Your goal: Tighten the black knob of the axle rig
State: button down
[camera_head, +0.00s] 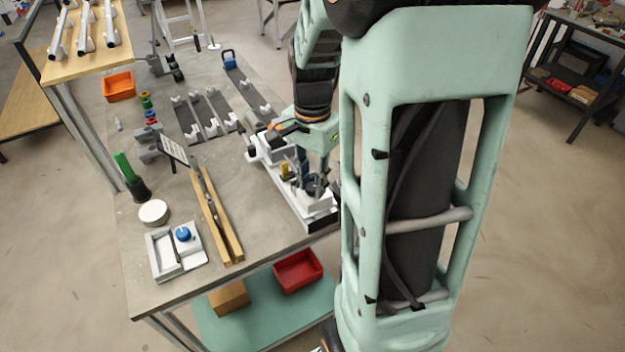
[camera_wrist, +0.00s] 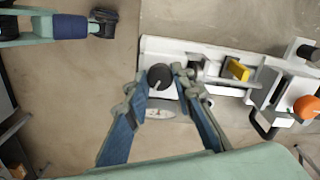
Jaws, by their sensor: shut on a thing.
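The axle rig is a white fixture (camera_head: 318,207) at the right edge of the bench; it also shows in the wrist view (camera_wrist: 215,48). Its round black knob (camera_wrist: 160,77) has a pale pointer line and sits near the left end of the rig in the wrist view. My gripper (camera_wrist: 161,75) has its two blue fingers on either side of this knob, closed on it. In the head view my gripper (camera_head: 315,181) points down at the rig's near end, and the knob (camera_head: 313,188) shows partly between the fingers.
Wooden rails (camera_head: 215,215) and a white tray with a blue knob (camera_head: 176,250) lie to the left.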

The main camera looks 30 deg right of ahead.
aim_at(312, 185)
dwell(0.3)
jog(key=c, duration=1.7)
grip_release()
jog(key=shift+o, duration=0.2)
jog(key=shift+r, duration=0.1)
notch_tip(312, 185, up, 12)
jog(key=shift+w, duration=0.15)
